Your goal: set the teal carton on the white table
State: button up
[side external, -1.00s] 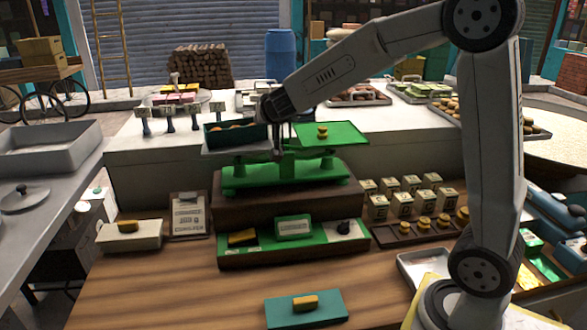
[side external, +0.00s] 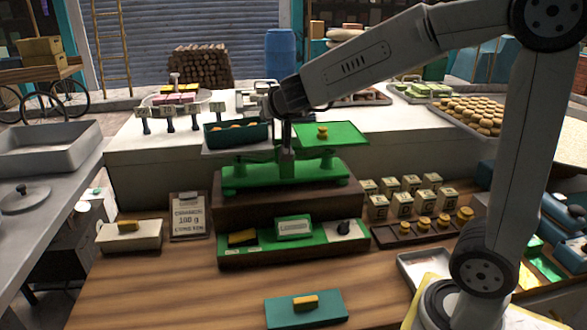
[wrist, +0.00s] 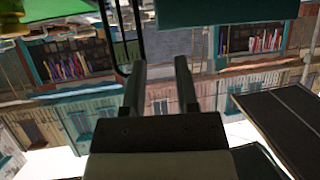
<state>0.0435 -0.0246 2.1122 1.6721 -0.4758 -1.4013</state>
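The teal carton (side external: 250,134) is an open dark teal box with brownish round pieces inside. In the side view it rests on the left pan of the green balance scale (side external: 250,176). My gripper (side external: 286,150) hangs just right of the carton, over the middle of the scale, apart from it. In the wrist view my gripper (wrist: 160,68) has its two fingers apart with nothing held between them. A dark teal surface (wrist: 225,10) fills the top right there, probably the carton. The white table (side external: 135,130) stands behind the scale.
The scale's green right pan (side external: 345,136) holds a small yellow weight (side external: 323,132). Market stands (side external: 170,112) and trays of goods (side external: 480,115) stand on the white table.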

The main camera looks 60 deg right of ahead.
jog(key=o, duration=0.8)
jog(key=shift+o, duration=0.2)
jog(key=shift+w, duration=0.1)
jog(key=w+a+r+n+t+y, duration=0.1)
jog(key=w+a+r+n+y, duration=0.15)
jog(key=w+n+y, duration=0.3)
jog(key=w+a+r+n+t+y, duration=0.1)
jog(key=w+a+r+n+y, duration=0.15)
jog(key=w+n+y, duration=0.35)
jog(key=s+d+f+n+g, duration=0.1)
jog(key=d+n+g, duration=0.1)
jog(key=g, duration=0.1)
jog(key=s+d+n+g, duration=0.1)
jog(key=d+n+g, duration=0.1)
jog(key=g, duration=0.1)
jog(key=s+d+f+n+g, duration=0.1)
jog(key=s+d+n+g, duration=0.1)
jog(key=g, duration=0.1)
jog(key=shift+d+f+n, duration=0.1)
jog(key=shift+f+n, duration=0.15)
jog(key=shift+f, duration=0.1)
jog(key=shift+f, duration=0.1)
